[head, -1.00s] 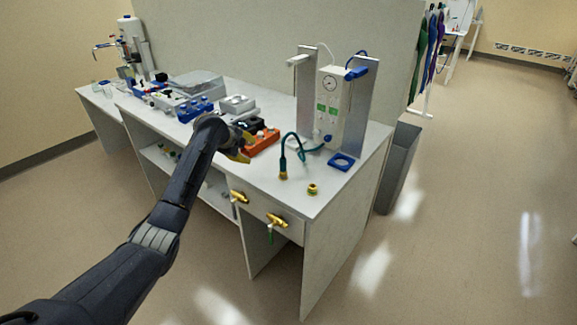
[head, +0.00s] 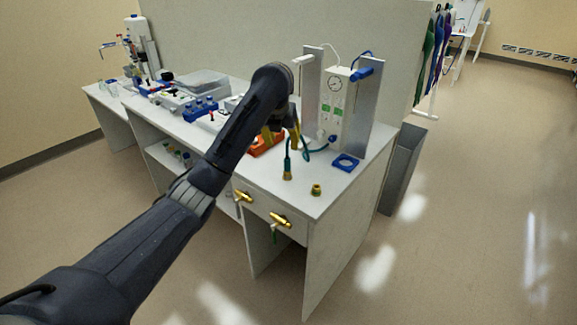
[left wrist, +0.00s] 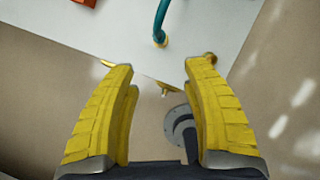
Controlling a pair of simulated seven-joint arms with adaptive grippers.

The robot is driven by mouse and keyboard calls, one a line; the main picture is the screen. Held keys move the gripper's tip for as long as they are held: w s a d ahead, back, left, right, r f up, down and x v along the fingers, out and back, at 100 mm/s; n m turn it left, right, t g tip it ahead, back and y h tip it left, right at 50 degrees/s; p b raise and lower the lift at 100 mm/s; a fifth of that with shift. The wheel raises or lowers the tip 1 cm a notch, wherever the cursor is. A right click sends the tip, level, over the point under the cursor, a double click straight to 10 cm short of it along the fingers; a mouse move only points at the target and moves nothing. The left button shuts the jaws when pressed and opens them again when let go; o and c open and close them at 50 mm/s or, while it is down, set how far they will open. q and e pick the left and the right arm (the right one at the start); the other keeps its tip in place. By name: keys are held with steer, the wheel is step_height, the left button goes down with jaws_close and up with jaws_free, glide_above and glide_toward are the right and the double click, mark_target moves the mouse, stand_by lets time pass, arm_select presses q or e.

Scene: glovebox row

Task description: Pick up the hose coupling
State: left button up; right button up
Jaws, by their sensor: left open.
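A teal hose with a brass coupling (head: 287,174) at its lower end hangs or stands near the front of the bench; in the left wrist view the hose end (left wrist: 160,36) shows just beyond the gap between the fingers. A small separate brass fitting (head: 316,189) sits on the bench to its right; in the left wrist view it shows partly behind the right fingertip (left wrist: 211,58). Which of the two is the hose coupling I cannot tell for certain. My left gripper (head: 287,134) is open and empty, pointing down above the bench, with yellow fingers (left wrist: 160,75). My right gripper is out of view.
A white gauge unit (head: 332,105) stands between grey uprights, with a blue square ring (head: 345,162) in front. An orange rack (head: 266,146) is partly hidden by my left arm. Brass drawer handles (head: 281,220) stick out below the bench edge.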

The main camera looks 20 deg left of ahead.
mark_target(287, 166)
arm_select(q)
steer(key=x, duration=1.6)
steer(key=shift+w+f, duration=0.1)
steer(key=shift+f, duration=0.15)
steer(key=shift+c, duration=0.6)
jaws_close()
